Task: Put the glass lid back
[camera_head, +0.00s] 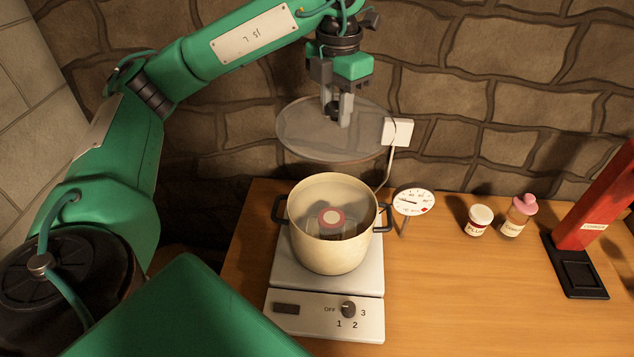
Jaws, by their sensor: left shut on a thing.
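My left gripper (337,112) is shut on the dark knob of the round glass lid (310,135). It holds the lid in the air, above and a little behind the pot. The cream pot (330,255) with two dark side handles stands uncovered on the hot plate (375,275). Inside the pot is a jar with a red-rimmed, pale top (332,217), sitting in what looks like clear water. My right gripper is not in view.
A dial thermometer (413,202) stands close to the pot's right handle. A jar labelled PLUM (477,220), a pink-topped bottle (518,215) and a red stand (595,205) are at the right. The wooden table (460,300) is clear in front of them.

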